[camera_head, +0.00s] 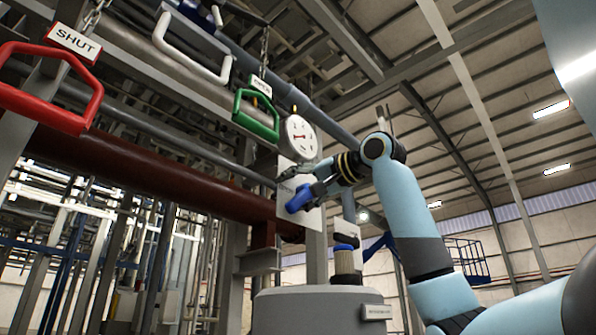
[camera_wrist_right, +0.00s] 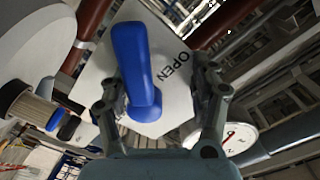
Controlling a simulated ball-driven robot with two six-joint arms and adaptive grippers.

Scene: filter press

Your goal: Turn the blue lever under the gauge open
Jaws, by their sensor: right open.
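The blue lever (camera_head: 298,200) is mounted on a pale plate (camera_head: 312,228) below the round white gauge (camera_head: 299,138). In the right wrist view the lever (camera_wrist_right: 132,55) stands out from the plate, which has the word OPEN (camera_wrist_right: 176,68) printed beside it. My right gripper (camera_head: 305,181) is at the lever. Its fingers (camera_wrist_right: 160,88) are open, with the lever between them and nearer the left finger in the wrist view. I cannot tell whether that finger touches it. The gauge (camera_wrist_right: 238,138) also shows at lower right there. My left gripper is not in view.
A green handle (camera_head: 256,121), a white handle (camera_head: 192,58) and a red handle with a SHUT sign (camera_head: 48,88) hang at upper left. A thick brown-red pipe (camera_head: 150,170) runs behind. A grey vessel (camera_head: 310,310) with a blue-topped fitting (camera_head: 345,258) stands below the lever.

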